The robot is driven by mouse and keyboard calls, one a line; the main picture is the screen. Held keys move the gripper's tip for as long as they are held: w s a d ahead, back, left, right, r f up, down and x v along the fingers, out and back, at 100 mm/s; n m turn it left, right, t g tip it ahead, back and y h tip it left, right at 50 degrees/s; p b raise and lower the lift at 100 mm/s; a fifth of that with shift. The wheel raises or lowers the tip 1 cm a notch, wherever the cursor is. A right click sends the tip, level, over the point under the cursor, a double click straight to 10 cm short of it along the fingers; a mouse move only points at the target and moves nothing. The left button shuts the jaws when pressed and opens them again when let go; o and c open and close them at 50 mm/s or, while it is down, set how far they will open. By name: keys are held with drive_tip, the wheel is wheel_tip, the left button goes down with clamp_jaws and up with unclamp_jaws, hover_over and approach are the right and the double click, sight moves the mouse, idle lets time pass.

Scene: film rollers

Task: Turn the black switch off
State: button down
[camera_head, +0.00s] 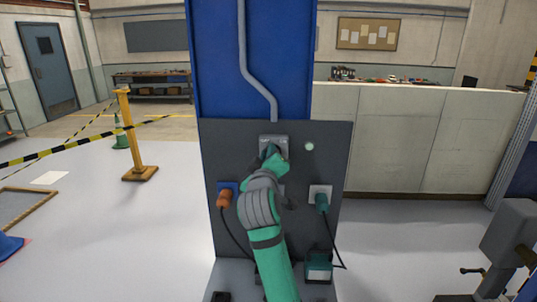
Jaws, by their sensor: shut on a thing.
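A grey switch box (281,139) is fixed high on the dark panel (330,150), in front of the blue column. My gripper (270,152) is at the lower front of this box, shut on the black switch there. The switch is mostly hidden behind the fingers and wrist, so its angle cannot be told. My green and grey arm reaches up from the bottom and covers the middle of the panel.
An orange plug (224,199) sits in a blue socket left of my arm, and a green plug (321,202) sits in a socket at right. Their black cables hang down. A round pale light (309,146) is right of the box. A green box (319,266) stands below.

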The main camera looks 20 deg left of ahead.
drive_tip(key=shift+f, duration=0.25)
drive_tip(key=c, duration=1.7)
unclamp_jaws()
drive_tip(key=shift+w+r, duration=0.1)
drive_tip(key=shift+r, duration=0.05)
drive_tip(key=v, duration=1.1)
